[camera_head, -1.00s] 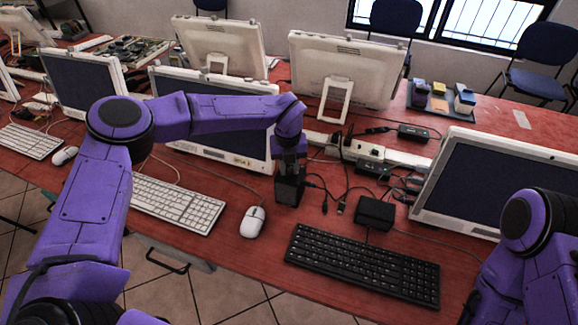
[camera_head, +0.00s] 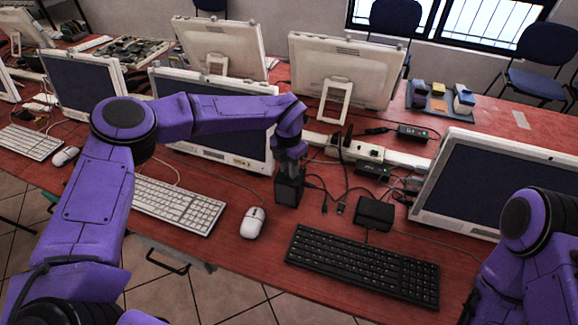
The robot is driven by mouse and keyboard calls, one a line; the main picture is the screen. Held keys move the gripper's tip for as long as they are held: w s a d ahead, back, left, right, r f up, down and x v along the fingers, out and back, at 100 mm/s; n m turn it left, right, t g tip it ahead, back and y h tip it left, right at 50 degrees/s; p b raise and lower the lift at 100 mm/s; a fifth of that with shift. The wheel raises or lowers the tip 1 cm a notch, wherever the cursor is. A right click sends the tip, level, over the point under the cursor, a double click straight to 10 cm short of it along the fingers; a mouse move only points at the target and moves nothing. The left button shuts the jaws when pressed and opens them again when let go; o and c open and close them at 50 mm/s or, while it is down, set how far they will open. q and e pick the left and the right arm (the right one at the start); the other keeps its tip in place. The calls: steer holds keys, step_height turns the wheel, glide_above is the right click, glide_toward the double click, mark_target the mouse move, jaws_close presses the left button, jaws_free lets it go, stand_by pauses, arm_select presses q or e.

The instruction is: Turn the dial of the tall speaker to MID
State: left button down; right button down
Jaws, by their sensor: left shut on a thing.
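The tall speaker (camera_head: 289,190) is a small black upright box on the red table, near the middle of the picture, right of the white mouse. My left gripper (camera_head: 291,167) points down onto its top and is shut on its dial. The dial and its marks are hidden by the gripper and too small to read. A lower, wider black box (camera_head: 375,212) stands to the right, apart from the gripper. My right arm shows at the lower right; its gripper is out of view.
Black cables (camera_head: 335,190) lie tangled between the two black boxes. A black keyboard (camera_head: 362,264) and white mouse (camera_head: 252,222) lie in front. A monitor (camera_head: 215,115) stands close behind my left gripper, and another monitor (camera_head: 500,180) stands at right.

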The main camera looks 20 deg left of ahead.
arm_select(q)
steer(key=shift+m, duration=0.5)
steer(key=c, duration=0.9)
jaws_free()
steer(key=r+b, duration=0.1)
steer(key=r, duration=0.4)
steer(key=r+b, duration=0.1)
steer(key=r, duration=0.4)
steer(key=shift+a+r+b, duration=0.2)
steer(key=shift+r+b, duration=0.05)
steer(key=shift+b, duration=0.05)
steer(key=shift+r, duration=0.1)
